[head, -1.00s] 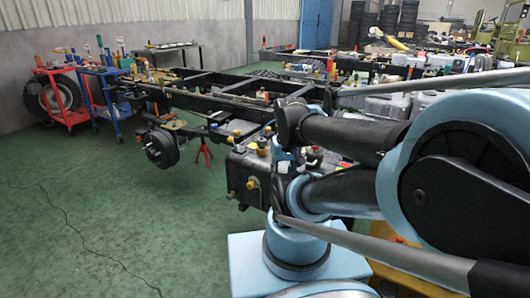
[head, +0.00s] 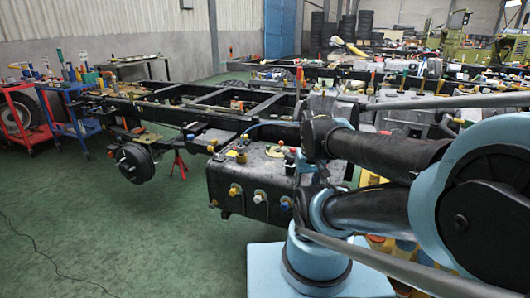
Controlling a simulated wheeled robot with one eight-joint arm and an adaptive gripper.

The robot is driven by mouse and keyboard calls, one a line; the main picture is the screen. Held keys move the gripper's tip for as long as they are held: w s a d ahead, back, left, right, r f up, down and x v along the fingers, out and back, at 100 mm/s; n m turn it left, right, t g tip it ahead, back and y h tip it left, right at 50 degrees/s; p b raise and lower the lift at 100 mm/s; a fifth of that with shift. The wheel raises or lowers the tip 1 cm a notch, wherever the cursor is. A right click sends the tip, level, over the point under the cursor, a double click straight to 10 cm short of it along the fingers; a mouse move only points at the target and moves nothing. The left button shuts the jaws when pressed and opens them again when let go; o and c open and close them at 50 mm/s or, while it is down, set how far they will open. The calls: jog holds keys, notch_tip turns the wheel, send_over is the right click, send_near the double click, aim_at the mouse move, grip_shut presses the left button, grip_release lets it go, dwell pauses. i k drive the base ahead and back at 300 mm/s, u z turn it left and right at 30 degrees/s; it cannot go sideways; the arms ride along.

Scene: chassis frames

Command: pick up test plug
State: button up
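I cannot single out the test plug with certainty. Several small plugs or fittings with yellow, blue and red caps (head: 259,196) stick out of the front of a black box (head: 232,181) on the chassis, left of my arm. More small coloured caps stand on the box's top (head: 240,157). My arm is folded at the right and covers the box's right part. My gripper cannot be made out.
The long black chassis frame (head: 190,113) runs back left, with a wheel hub (head: 136,163) and a red stand (head: 179,164). A red cart (head: 22,120) and a blue cart (head: 72,118) hold tools at the far left.

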aim_at(241, 149)
jog(key=z, duration=1.2)
jog(key=k, duration=0.85)
jog(key=u, duration=0.95)
jog(key=i, duration=1)
